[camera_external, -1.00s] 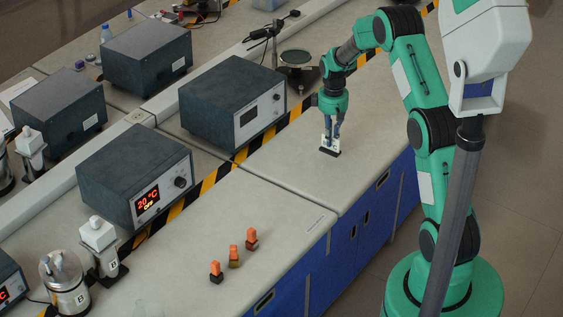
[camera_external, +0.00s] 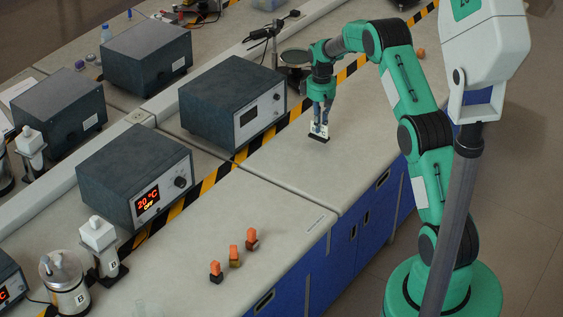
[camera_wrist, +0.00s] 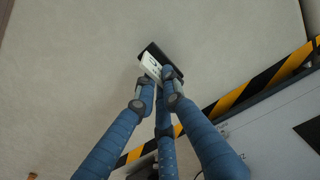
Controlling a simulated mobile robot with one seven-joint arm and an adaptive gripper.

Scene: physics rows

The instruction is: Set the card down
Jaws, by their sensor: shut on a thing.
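The card is a small white piece with dark marks (camera_wrist: 150,65), and it also shows in the external view (camera_external: 313,127). My gripper (camera_external: 319,124) points down over the bench and is shut on the card. In the wrist view the blue fingers of my gripper (camera_wrist: 157,80) close on the card near its lower edge. A small black base or holder (camera_external: 318,138) lies at the card's foot, and it also shows in the wrist view (camera_wrist: 166,55). Whether the card touches it or the bench top (camera_external: 350,110) is hard to tell.
A grey instrument box (camera_external: 222,105) stands left of my gripper behind a yellow-black striped strip (camera_external: 262,142). Several small orange-topped pieces (camera_external: 234,256) stand nearer the front. A round dark stand (camera_external: 295,58) is behind.

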